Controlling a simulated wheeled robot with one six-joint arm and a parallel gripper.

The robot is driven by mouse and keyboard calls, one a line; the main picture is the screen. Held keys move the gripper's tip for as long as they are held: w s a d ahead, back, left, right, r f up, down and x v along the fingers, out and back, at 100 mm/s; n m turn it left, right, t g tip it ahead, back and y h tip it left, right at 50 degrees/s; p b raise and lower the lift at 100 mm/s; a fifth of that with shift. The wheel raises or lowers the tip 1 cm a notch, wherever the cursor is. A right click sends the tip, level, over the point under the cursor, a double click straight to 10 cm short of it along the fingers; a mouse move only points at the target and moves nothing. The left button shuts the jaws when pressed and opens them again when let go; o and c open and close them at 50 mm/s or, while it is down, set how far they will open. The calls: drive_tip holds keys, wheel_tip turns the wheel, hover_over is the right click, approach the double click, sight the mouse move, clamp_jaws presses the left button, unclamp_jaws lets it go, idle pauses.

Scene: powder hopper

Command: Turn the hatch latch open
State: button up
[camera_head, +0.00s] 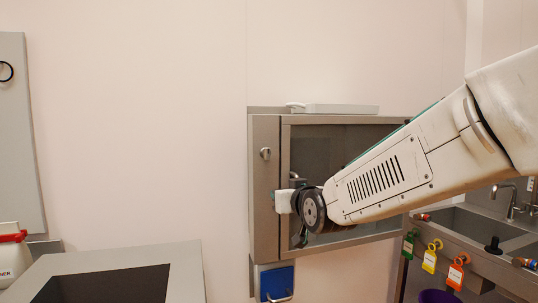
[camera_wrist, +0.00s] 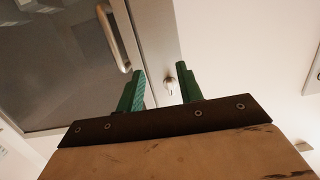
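The hatch is a grey metal wall cabinet with a framed dark glass door (camera_head: 325,148), partly hidden by my arm. The small pale latch (camera_head: 265,153) sits on the narrow metal strip left of the glass. In the wrist view the latch (camera_wrist: 171,84) shows between my two green fingers, closer to the right one, with a bar handle (camera_wrist: 115,35) at upper left. My gripper (camera_wrist: 161,70) is open and empty, its fingers apart. Contact with the latch or door cannot be told. In the head view my wrist hides most of the gripper, below and right of the latch.
A blue box (camera_head: 276,283) hangs under the hatch. At right is a sink counter (camera_head: 470,225) with a tap (camera_head: 512,203) and coloured tags (camera_head: 430,258). A grey hopper top (camera_head: 190,265) and a red-topped container (camera_head: 12,255) stand at left. The wall left of the hatch is clear.

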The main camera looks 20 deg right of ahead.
sight(268, 152)
drive_tip(key=w+r+t, duration=0.2)
drive_tip(key=w+r, duration=0.1)
drive_tip(key=w, duration=0.1)
drive_tip(key=w+r+t, duration=0.2)
drive_tip(key=w, duration=0.2)
drive_tip(key=w+r+t, duration=0.2)
drive_tip(key=w+r, duration=0.1)
drive_tip(key=w, duration=0.1)
drive_tip(key=shift+w+a+r+h, duration=0.3)
drive_tip(key=shift+w, duration=0.1)
drive_tip(key=c, duration=0.6)
